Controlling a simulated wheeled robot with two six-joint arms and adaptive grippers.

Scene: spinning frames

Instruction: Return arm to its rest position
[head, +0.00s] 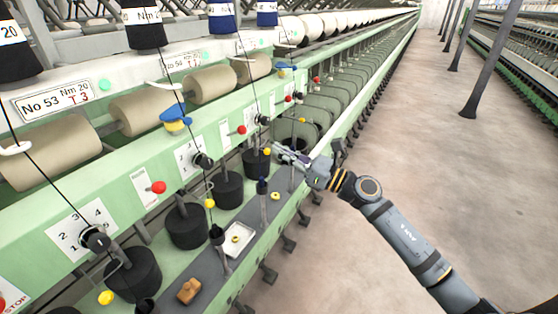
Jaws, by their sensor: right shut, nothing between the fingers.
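My right arm comes in from the lower right and reaches to the green spinning frame (115,180). My right gripper (277,150) is shut and empty. It shows in front of the machine's front rail, close to a black cylinder (256,162). I cannot tell whether it touches anything there. My left gripper is not in view.
Several black cylinders (187,227) line the machine's front. A grey shelf (230,262) holds a white tray (238,240) and a small brown wooden piece (188,290). Red and yellow knobs stick out. Dark posts (487,60) stand in the aisle. The floor (420,150) on the right is clear.

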